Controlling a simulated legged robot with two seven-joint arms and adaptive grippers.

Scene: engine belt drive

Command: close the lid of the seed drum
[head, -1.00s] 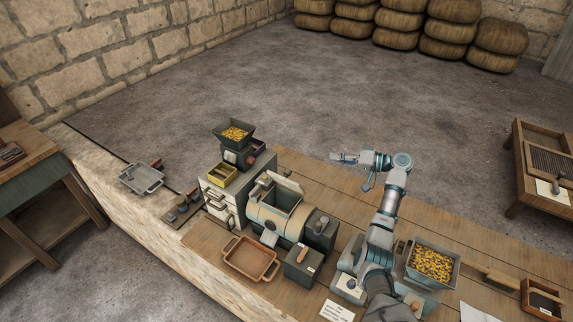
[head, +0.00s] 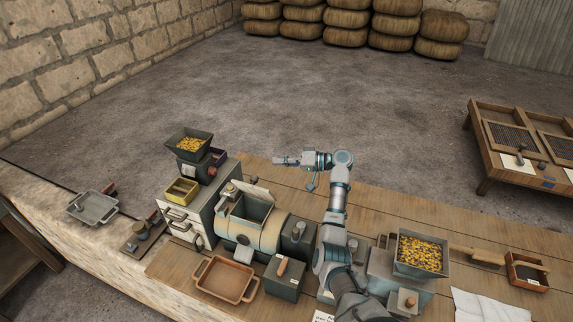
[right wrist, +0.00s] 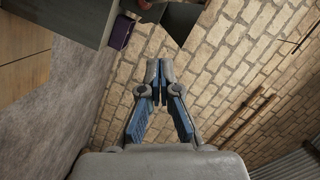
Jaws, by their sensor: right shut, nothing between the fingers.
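The seed drum (head: 262,237) lies on its side on the wooden bench in the head view, with a rectangular opening on top. Its lid (head: 257,192) stands raised, tilted up along the far edge of the opening. My right gripper (head: 277,161) is shut and empty. It hangs in the air beyond the drum, a little right of the lid, and looks apart from it. In the right wrist view the fingertips (right wrist: 159,95) meet with nothing between them. The drum does not show clearly in that view. My left gripper is not in view.
Left of the drum stands a drawer cabinet (head: 187,217) bearing a hopper of yellow grains (head: 189,144) and a yellow tray (head: 182,191). A brown tray (head: 226,280) lies in front of the drum. Another grain hopper (head: 420,256) stands right of my arm.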

